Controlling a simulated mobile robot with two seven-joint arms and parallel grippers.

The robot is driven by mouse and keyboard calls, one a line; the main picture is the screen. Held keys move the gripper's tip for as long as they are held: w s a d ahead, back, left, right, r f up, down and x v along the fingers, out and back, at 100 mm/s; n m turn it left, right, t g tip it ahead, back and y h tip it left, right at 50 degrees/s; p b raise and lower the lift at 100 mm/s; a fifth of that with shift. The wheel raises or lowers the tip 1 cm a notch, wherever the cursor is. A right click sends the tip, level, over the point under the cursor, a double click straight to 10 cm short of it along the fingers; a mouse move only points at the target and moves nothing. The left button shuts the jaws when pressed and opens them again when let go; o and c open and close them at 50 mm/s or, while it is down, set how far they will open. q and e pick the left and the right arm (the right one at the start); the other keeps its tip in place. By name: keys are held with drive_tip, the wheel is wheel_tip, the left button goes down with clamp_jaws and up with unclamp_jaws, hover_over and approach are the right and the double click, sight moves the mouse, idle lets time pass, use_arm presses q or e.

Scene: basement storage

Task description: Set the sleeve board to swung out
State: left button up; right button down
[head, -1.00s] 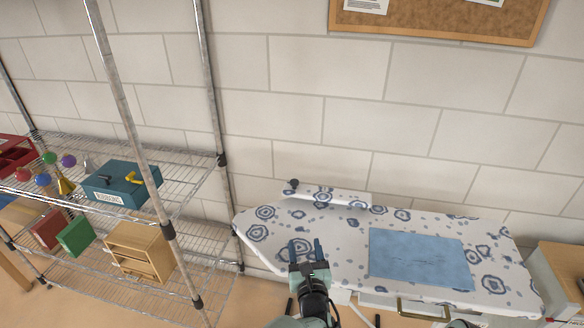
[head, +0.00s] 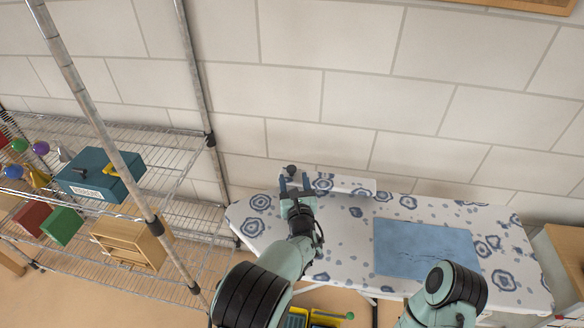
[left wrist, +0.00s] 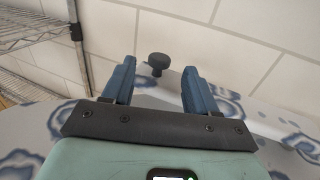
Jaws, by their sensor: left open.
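The sleeve board (head: 345,185) is a narrow white and blue patterned board along the back edge of the ironing board (head: 345,245), parallel to it. A dark round knob (head: 291,170) stands at its left end. My left gripper (head: 294,183) is open and empty, reaching over the ironing board to the knob. In the left wrist view the knob (left wrist: 158,62) shows in the gap between the blue fingertips (left wrist: 160,70), seemingly just beyond them. Contact cannot be told. The sleeve board (left wrist: 225,98) runs off behind the right finger there. My right gripper is out of view.
A light blue cloth (head: 425,248) lies on the ironing board. A wire shelf rack with a teal box (head: 98,175) stands at the left, its post near the board. A brick wall is close behind. Part of my right arm (head: 450,290) is at the lower right.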

sight(292, 172)
use_arm(q)
drive_tip(key=w, duration=0.3)
drive_tip(key=w+p, duration=0.1)
drive_tip(key=shift+w+a, duration=0.25)
drive_tip(key=shift+w, duration=0.15)
drive_tip(key=shift+s, duration=0.1)
clamp_jaws()
